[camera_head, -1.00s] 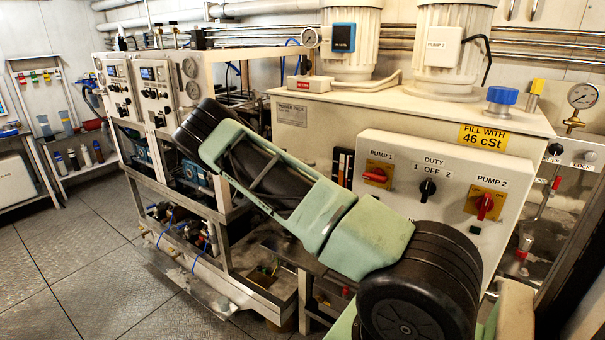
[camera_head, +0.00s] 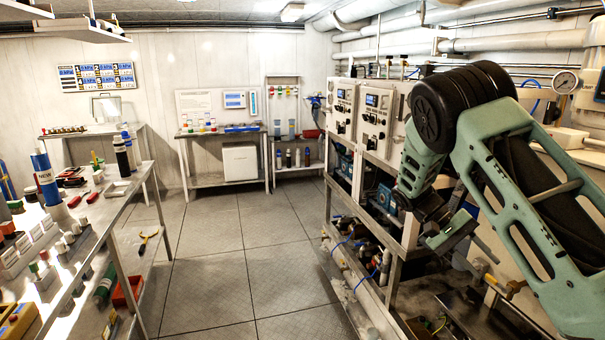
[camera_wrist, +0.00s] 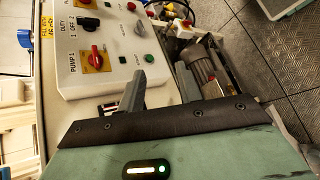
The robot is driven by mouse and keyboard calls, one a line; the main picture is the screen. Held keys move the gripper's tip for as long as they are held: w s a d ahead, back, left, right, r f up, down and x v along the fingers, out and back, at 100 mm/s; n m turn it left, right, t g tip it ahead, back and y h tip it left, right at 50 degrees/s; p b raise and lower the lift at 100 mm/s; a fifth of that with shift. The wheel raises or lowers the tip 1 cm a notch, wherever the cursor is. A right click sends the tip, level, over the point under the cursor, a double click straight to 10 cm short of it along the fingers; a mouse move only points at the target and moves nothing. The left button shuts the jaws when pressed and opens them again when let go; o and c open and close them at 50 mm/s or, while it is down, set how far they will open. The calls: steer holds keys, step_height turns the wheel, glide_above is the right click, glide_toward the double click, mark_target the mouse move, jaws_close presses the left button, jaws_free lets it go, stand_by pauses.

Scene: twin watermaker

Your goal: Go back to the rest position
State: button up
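My arm is folded on the right side of the head view, with its black joint and pale green links raised in front of the white machine rack (camera_head: 372,110). My gripper (camera_head: 452,232) hangs low below the wrist, in front of the rack's lower part. I see nothing held in it. In the wrist view a grey finger of my gripper (camera_wrist: 132,92) stands up in front of the pump control panel (camera_wrist: 100,45). The gap between the fingers does not show clearly, so I cannot tell how far they are apart.
A long workbench (camera_head: 118,205) with bottles and tools runs along the left. A side table (camera_head: 222,135) and a small shelf (camera_head: 296,168) stand at the back wall. The tiled floor (camera_head: 225,265) between bench and rack is clear. A pressure gauge (camera_head: 565,82) is at the upper right.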

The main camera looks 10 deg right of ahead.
steer(key=s+a+r+n+t+y, duration=0.1)
steer(key=s+a+n+t+y, duration=0.2)
steer(key=a, duration=0.8)
steer(key=s+a+r+n+t, duration=0.1)
steer(key=s+a+n+t, duration=0.2)
steer(key=a, duration=0.8)
steer(key=s+a+r+n+t+y, duration=0.1)
steer(key=s+a+r+n+t, duration=0.1)
steer(key=s+a+n, duration=0.2)
steer(key=s+a+r+n+t+y, duration=0.1)
steer(key=s+a+n, duration=0.3)
steer(key=s+a, duration=0.5)
steer(key=s+t+y, duration=0.1)
steer(key=s, duration=0.1)
steer(key=shift+s+r+y, duration=0.3)
steer(key=shift+s+r, duration=0.05)
